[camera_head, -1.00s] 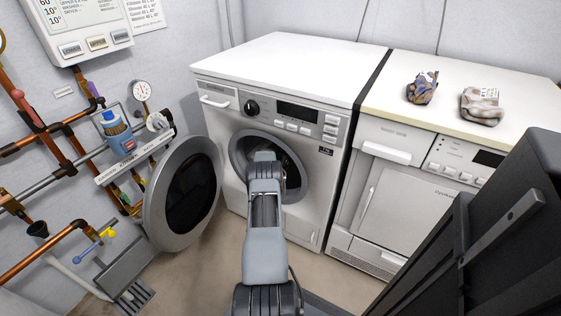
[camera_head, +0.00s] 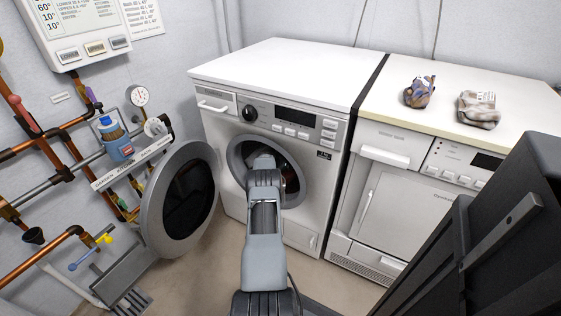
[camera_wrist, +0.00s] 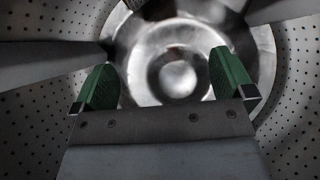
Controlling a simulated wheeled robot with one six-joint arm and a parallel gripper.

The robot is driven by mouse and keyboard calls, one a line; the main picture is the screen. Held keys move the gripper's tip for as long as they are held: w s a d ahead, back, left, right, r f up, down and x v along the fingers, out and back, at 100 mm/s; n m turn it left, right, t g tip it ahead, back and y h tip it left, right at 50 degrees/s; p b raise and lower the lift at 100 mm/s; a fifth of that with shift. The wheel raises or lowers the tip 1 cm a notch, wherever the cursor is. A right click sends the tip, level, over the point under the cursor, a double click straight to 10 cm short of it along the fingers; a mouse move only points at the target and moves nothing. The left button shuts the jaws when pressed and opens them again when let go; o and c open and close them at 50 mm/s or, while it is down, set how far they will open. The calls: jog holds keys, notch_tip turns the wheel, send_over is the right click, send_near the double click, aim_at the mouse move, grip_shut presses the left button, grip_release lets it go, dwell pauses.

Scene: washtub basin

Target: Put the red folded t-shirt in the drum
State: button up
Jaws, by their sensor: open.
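The washing machine's drum (camera_wrist: 292,95) fills the wrist view, with perforated grey metal walls and a shiny round back. My gripper (camera_wrist: 165,75) is inside it, its two green-padded fingers wide apart with nothing between them. In the head view my arm reaches through the round door opening (camera_head: 240,160) of the washing machine (camera_head: 325,190), and the arm hides my fingers. I cannot make out the red folded t-shirt in either view. A dark patch shows at the top of the wrist view, too dim to identify.
The round washer door (camera_head: 182,200) stands open to the left, near wall pipes (camera_head: 50,160). A dryer (camera_head: 400,215) stands to the right, with a blue-brown crumpled cloth (camera_head: 419,92) and a beige folded cloth (camera_head: 479,109) on top. The washer's top is clear.

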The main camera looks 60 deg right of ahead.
jog(key=p+v, duration=0.4)
jog(key=v, duration=0.9)
jog(key=shift+a+r+p, duration=0.25)
jog(key=shift+a+p, duration=0.1)
